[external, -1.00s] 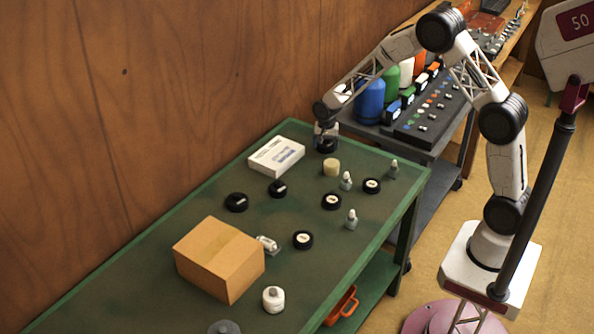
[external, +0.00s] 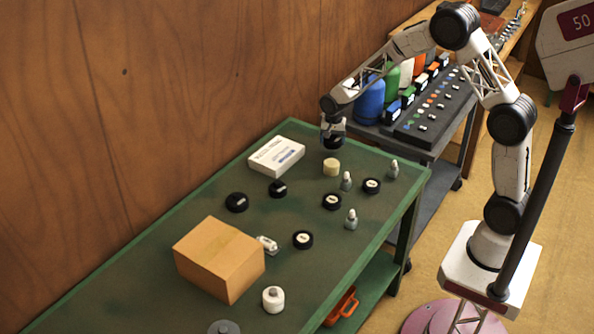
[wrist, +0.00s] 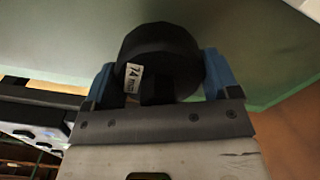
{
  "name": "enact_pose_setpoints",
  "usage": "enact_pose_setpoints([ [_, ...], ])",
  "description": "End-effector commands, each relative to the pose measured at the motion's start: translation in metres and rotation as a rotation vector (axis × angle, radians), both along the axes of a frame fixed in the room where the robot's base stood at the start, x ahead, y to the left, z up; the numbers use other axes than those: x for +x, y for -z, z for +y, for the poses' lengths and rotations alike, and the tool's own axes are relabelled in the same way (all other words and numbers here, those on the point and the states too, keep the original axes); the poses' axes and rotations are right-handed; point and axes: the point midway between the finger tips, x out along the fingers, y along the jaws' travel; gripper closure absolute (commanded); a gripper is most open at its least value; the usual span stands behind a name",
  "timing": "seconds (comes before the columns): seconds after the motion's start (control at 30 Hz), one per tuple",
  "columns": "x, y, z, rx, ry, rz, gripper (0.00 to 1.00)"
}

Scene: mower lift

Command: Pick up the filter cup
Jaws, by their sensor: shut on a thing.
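A black round filter cup (external: 333,142) is in my gripper (external: 333,127), above the far end of the green table. In the wrist view the cup (wrist: 165,55) sits between the two blue fingers of my gripper (wrist: 158,78), one on each side. It has a white label that seems to read 74 mm. My gripper is shut on it. The cup looks clear of the tabletop, though the exact gap is hard to tell.
Several similar black cups, such as one (external: 236,202), lie on the green table (external: 150,260). A white box (external: 277,156), a yellowish cylinder (external: 331,167) and small grey-white bottles (external: 346,181) stand near my gripper. A cardboard box (external: 218,260) stands nearer. A grey cart (external: 436,136) holds coloured bottles.

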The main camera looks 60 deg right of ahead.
Motion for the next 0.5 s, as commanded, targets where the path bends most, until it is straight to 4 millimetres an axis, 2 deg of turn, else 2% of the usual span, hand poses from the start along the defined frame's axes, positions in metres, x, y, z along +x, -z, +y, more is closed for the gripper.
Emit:
enact_pose_setpoints([
  [0.5, -0.084, -0.008, 0.007, 0.000, 0.000, -0.001, 0.50],
])
